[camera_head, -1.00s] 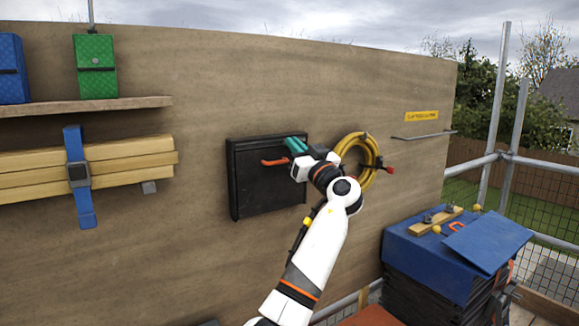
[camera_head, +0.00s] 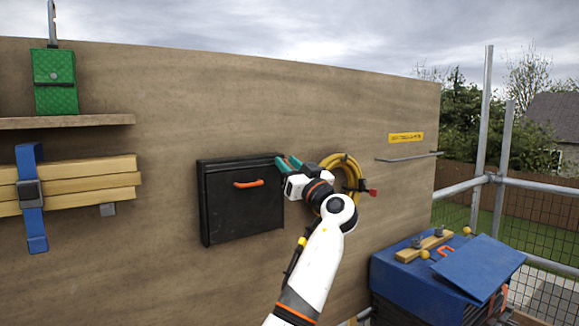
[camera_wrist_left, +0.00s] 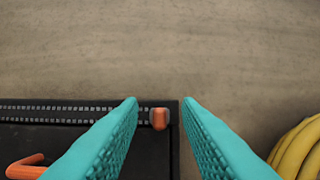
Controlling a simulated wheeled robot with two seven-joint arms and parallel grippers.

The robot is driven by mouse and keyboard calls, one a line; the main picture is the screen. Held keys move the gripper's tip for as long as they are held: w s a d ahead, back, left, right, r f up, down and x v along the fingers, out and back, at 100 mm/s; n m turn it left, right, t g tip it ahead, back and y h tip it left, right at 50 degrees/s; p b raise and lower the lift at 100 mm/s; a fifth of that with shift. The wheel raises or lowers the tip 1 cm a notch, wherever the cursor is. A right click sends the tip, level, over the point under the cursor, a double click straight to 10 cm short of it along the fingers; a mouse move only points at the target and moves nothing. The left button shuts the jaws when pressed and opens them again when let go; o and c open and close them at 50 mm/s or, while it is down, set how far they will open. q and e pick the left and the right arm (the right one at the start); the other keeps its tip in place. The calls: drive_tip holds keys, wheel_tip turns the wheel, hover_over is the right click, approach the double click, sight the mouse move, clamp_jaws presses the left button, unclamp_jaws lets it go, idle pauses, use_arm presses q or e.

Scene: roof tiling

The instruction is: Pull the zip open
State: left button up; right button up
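A black case (camera_head: 240,212) hangs on the wooden board, with an orange handle (camera_head: 248,184) on its front. In the left wrist view a toothed zip (camera_wrist_left: 60,110) runs along its top edge to an orange zip pull (camera_wrist_left: 159,118) at the right end. My left gripper (camera_head: 287,162) is at the case's upper right corner. In the left wrist view its two teal fingers (camera_wrist_left: 161,101) are apart, with the pull showing in the gap between them. I see no contact with it. The pull is hard to make out in the head view. My right gripper is not in view.
A yellow coiled hose (camera_head: 345,165) hangs just right of my left gripper. A metal rail (camera_head: 408,157) is further right. A blue-topped stack (camera_head: 400,272) stands at the lower right. Timber with a blue strap (camera_head: 29,160) and a shelf (camera_head: 70,122) are at left.

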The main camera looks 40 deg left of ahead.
use_arm(q)
drive_tip(key=b+v, duration=0.4)
drive_tip(key=v, duration=0.8)
idle(0.4)
